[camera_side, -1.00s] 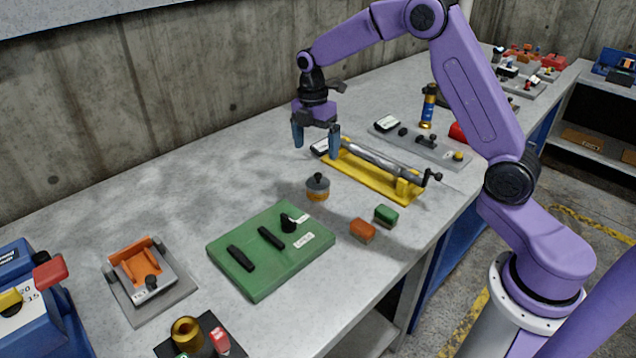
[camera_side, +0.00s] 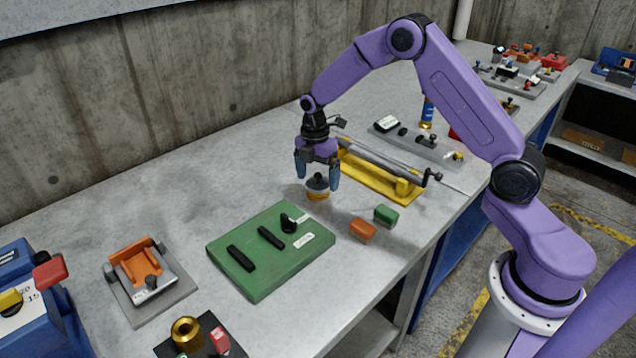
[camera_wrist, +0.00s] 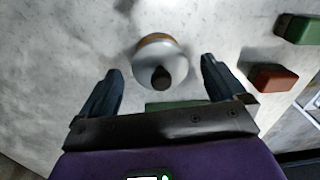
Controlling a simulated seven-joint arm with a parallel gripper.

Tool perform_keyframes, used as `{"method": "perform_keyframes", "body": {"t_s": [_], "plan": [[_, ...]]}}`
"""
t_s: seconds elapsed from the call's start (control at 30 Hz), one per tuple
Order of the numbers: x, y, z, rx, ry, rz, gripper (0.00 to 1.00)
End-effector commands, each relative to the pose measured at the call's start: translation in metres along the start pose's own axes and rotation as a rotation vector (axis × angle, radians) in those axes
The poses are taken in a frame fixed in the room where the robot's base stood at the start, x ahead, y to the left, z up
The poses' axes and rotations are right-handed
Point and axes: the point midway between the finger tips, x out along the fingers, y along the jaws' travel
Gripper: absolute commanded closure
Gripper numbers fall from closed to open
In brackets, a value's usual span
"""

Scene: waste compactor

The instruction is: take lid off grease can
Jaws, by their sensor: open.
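The grease can (camera_side: 317,195) stands upright on the bench, a small can with an orange-yellow body. Its grey lid (camera_side: 317,184) with a dark knob sits on top. In the wrist view the lid (camera_wrist: 161,72) and its dark knob show from above, with a bit of the can's orange-brown rim (camera_wrist: 155,38) behind. My gripper (camera_side: 317,178) is open above the can, pointing down. In the side view its fingers are on either side of the lid. In the wrist view the fingertips (camera_wrist: 161,78) are left and right of the lid, apart from it.
A green board (camera_side: 270,250) with black parts lies in front of the can. An orange block (camera_side: 362,229) and a green block (camera_side: 386,215) lie to its right. A yellow fixture with a grey cylinder (camera_side: 375,175) is behind right. Bare bench is to the left.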

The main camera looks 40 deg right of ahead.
Motion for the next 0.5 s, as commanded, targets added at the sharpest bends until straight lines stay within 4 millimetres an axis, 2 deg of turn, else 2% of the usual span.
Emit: {"method": "perform_keyframes", "body": {"t_s": [0.07, 0.1, 0.27, 0.5], "plan": [[-0.0003, 0.0000, 0.0000, 0.000, 0.000, 0.000, 0.03], [-0.0003, 0.0001, -0.0001, 0.000, 0.000, 0.000, 0.09], [-0.0005, 0.0001, -0.0001, 0.000, 0.000, 0.000, 0.61], [-0.0007, 0.0002, -0.0001, 0.000, 0.000, 0.001, 0.62]]}}
